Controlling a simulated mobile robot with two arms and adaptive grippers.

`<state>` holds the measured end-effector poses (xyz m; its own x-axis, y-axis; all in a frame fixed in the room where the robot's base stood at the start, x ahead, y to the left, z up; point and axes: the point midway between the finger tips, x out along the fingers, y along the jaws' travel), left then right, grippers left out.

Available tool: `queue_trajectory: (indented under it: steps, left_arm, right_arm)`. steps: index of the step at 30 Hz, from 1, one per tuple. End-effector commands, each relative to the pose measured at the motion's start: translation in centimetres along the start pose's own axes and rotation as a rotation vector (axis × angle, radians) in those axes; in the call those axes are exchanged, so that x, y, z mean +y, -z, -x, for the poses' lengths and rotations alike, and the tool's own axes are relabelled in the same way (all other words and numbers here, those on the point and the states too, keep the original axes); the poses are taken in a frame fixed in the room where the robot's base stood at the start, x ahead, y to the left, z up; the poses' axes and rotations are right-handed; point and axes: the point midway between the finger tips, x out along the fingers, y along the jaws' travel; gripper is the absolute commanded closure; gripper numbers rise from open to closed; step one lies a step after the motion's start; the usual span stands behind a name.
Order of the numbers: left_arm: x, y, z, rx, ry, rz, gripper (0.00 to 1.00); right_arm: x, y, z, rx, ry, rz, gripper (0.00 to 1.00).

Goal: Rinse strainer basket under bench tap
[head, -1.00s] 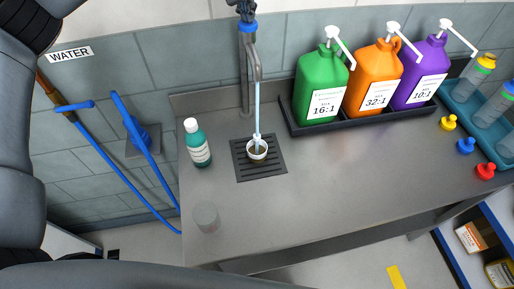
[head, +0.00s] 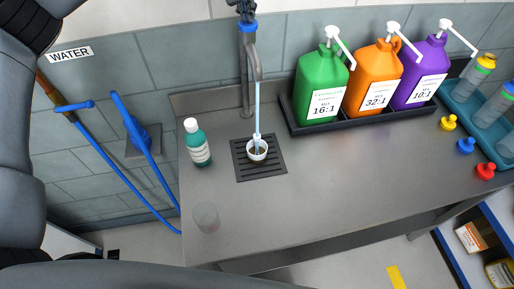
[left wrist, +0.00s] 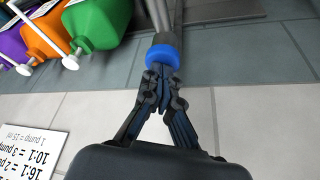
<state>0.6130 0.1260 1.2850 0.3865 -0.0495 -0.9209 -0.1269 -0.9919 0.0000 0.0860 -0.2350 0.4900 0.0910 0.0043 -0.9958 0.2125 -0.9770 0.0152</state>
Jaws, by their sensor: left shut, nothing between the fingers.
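The strainer basket (head: 257,152), a small white cup with brownish contents, sits on the dark slotted drain grate (head: 272,172) in the bench. A pale blue stream of water runs from the bench tap (head: 254,68) down into it. The tap has a blue collar (head: 247,27) at its top, also seen in the left wrist view (left wrist: 162,55). My left gripper (head: 246,13) is at the top edge of the head view, right by the blue collar. In the left wrist view its fingers (left wrist: 161,75) are shut and empty, with their tips at the collar. My right gripper is not in view.
A clear cup (head: 206,217) stands at the front left. Green (head: 319,85), orange (head: 371,75) and purple (head: 421,72) pump jugs stand behind. The middle and right front of the bench are clear.

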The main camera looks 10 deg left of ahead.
Motion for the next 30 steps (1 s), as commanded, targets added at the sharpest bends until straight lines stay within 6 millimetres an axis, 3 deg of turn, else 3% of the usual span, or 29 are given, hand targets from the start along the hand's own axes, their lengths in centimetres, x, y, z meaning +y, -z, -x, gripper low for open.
queue_trajectory:
  steps: [14,27,30]
  left_arm:
    - [0.0,0.1,0.4,-0.003,0.001,-0.001,1.0]
    - [0.0,2.6,6.3,0.0,0.0,0.0,1.0]
    - [0.0,2.8,6.6,-0.001,0.0,0.0,1.0]
  right_arm:
    - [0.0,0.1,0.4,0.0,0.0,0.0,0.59]
    - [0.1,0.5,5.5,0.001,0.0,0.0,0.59]
    - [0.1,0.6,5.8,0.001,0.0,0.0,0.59]
